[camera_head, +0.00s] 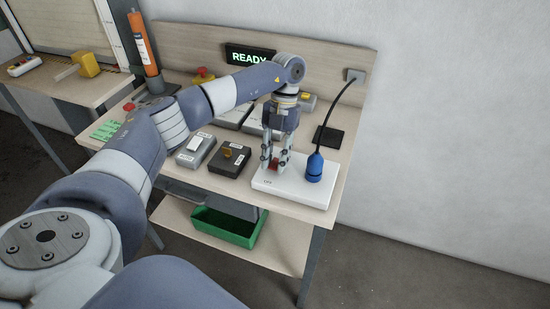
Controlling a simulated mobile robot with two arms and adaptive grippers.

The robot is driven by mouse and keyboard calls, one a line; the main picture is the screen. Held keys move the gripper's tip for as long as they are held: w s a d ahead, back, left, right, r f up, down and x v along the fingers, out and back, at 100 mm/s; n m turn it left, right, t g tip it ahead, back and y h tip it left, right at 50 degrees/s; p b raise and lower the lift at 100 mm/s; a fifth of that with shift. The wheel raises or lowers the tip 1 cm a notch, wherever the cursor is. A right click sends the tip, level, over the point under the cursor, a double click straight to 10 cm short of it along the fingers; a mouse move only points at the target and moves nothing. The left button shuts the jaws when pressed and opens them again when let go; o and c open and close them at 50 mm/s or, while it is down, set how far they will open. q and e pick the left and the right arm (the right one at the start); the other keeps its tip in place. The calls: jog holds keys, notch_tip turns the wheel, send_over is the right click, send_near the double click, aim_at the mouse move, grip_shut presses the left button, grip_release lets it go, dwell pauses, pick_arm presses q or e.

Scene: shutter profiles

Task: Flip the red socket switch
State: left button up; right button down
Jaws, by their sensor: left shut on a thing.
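The red socket switch (275,167) sits on the white socket strip (297,186) at the right front of the bench. My left gripper (274,165) points down over it, with its fingertips around the red switch and shut on it. The fingers hide part of the switch, so I cannot tell which way it is tilted. A blue plug (315,168) stands in the right end of the strip. My right gripper is not in view.
A cable (334,105) runs from plug to wall outlet (355,76). A green bin (228,226) sits below.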

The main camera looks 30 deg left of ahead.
pick_arm(q)
jog(key=o, duration=1.1)
jog(key=shift+c, duration=0.2)
jog(key=shift+r, duration=0.1)
jog(key=v, duration=1.2)
